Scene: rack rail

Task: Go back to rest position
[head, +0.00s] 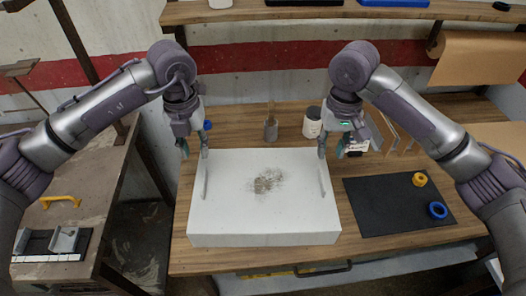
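My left gripper (195,148) hangs above the back left corner of a white box-like block (225,225) on the wooden table. Its two fingers look apart, with nothing seen between them. My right gripper (331,148) hangs near the block's back right corner. Its fingers also look spread, with nothing clearly held.
A side bench (90,195) is at left, and a shelf (300,13) runs above.

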